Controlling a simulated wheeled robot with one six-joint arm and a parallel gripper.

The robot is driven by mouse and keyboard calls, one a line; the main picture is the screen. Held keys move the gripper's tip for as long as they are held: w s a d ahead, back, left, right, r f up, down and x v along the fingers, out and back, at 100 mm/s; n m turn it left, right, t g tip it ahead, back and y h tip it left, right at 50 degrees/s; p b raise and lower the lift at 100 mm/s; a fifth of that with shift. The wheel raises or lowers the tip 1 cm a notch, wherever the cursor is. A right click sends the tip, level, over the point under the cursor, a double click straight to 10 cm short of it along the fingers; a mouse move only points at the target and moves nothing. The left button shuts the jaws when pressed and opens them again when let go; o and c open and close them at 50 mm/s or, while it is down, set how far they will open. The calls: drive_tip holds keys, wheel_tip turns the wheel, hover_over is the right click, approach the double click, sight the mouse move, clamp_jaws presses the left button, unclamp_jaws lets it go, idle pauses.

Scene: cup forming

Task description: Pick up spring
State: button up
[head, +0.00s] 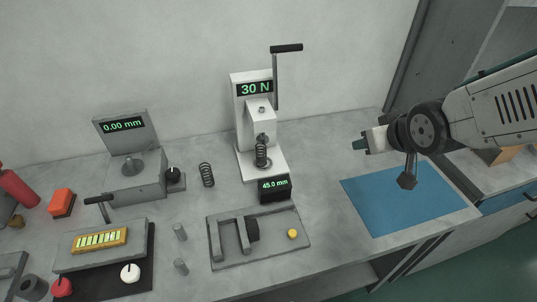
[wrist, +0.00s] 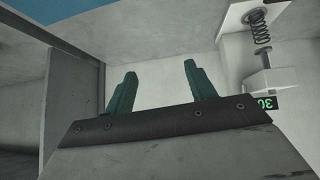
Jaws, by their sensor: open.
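A dark coil spring (head: 261,154) stands upright on the base of the white press (head: 252,88), below its plunger. The same spring shows at the top right of the wrist view (wrist: 262,25), where the scene appears upside down. A second dark spring (head: 207,174) stands on the bench to the left of the press. My gripper (head: 361,144) is right of the press, above the bench, apart from both springs. In the wrist view its two green fingers (wrist: 157,78) are spread with nothing between them.
The press has a crank handle (head: 286,48) and a 45.0 mm display (head: 274,188) in front. A grey fixture tray (head: 275,257) holds a yellow button. A gauge (head: 137,180) stands at the left. A blue mat (head: 385,205) lies clear below my arm.

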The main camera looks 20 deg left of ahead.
drive_tip(key=a+f+n+y, duration=0.25)
drive_tip(key=a+f, duration=0.25)
drive_tip(key=a, duration=0.5)
drive_tip(key=n+y, duration=0.2)
drive_tip(key=y, duration=0.3)
approach(264, 151)
drive_tip(key=a+f, duration=0.1)
drive_tip(key=a, duration=0.1)
drive_tip(key=x, duration=0.5)
drive_tip(key=w+x, duration=0.1)
drive_tip(key=x, duration=0.1)
drive_tip(key=shift+w+d+f, duration=0.15)
drive_tip(key=shift+w+f, duration=0.05)
drive_tip(key=c, duration=1.1)
drive_tip(key=shift+r, duration=0.15)
